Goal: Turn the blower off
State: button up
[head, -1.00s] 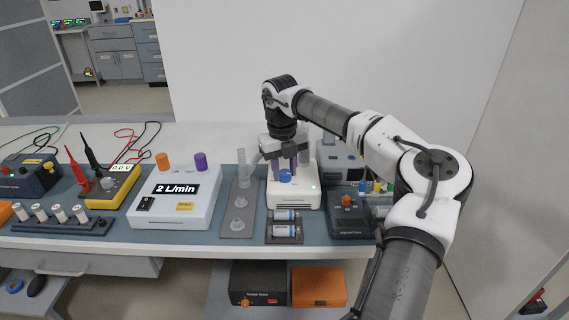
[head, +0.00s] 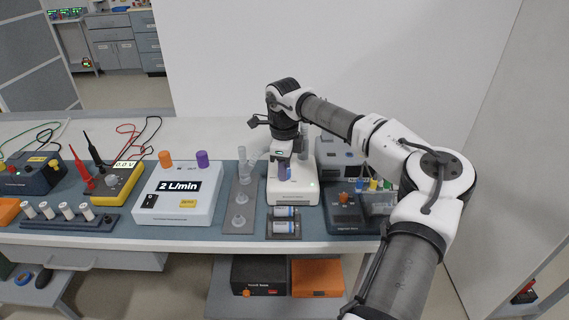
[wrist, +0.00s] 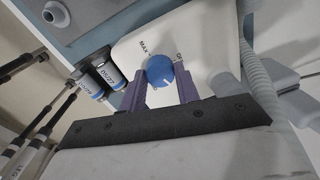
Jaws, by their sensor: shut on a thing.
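In the head view my gripper (head: 285,172) points down over the blower top and mostly hides the knob. The knob's exact setting is too small to tell.
A white flow meter (head: 178,195) reading 2 L/min stands left. A grey plate (head: 241,221) with clear tube fittings and a holder with two batteries (head: 284,228) stand close to the blower. A dark box with an orange knob (head: 344,211) is at right. A wall stands behind the bench.

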jog(key=n+p, duration=0.1)
jog(key=n, duration=0.6)
jog(key=shift+r, duration=0.1)
jog(key=n+p, duration=0.1)
jog(key=n, duration=0.5)
jog(key=shift+w+y, duration=0.1)
jog(key=shift+y, duration=0.2)
jog(key=shift+n, duration=0.4)
jog(key=o, duration=1)
jog(key=shift+c, duration=0.2)
notch_tip(320, 180, up, 14)
jog(key=b, duration=0.1)
jog(key=shift+s+d, duration=0.25)
jog(key=shift+d, duration=0.05)
